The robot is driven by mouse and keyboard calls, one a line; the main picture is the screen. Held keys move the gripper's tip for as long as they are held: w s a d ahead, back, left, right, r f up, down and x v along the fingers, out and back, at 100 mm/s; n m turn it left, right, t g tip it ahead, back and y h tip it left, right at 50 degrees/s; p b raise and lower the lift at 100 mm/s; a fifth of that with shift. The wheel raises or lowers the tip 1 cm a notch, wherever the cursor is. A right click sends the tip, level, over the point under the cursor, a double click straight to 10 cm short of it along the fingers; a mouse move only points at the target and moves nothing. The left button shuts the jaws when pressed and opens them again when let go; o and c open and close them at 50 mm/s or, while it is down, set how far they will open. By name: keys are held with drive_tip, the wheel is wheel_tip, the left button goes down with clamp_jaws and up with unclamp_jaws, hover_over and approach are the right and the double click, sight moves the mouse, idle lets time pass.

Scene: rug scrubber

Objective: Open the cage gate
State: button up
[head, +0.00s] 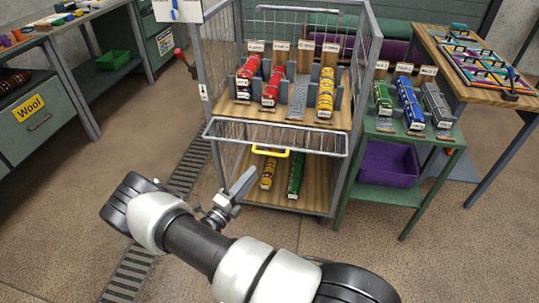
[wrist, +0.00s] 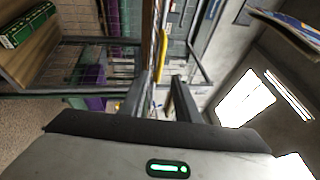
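The cage (head: 355,95) is a grey wire-walled trolley with wooden shelves. Its gate (head: 225,130) is a mesh panel in a grey frame across the front, between the upper and lower shelves; I cannot tell its exact tilt. My gripper (head: 245,180) is in front of the lower shelf, just below and left of the handle in the head view. In the wrist view my gripper (wrist: 158,92) has its fingers apart, and the yellow handle (wrist: 162,55) shows beyond and between them. Contact is not visible.
A green side table (head: 445,140) with a purple bin (head: 388,163) stands close right. Workbenches flank the cage. The floor at front left is clear.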

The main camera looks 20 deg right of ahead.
sight(270, 154)
drive_tip(key=b+x, duration=0.1)
drive_tip(key=x, duration=1)
drive_tip(key=shift+w+d+r, duration=0.1)
drive_tip(key=shift+w+d, duration=0.05)
drive_tip(key=shift+d, duration=0.2)
drive_tip(key=shift+c, duration=0.4)
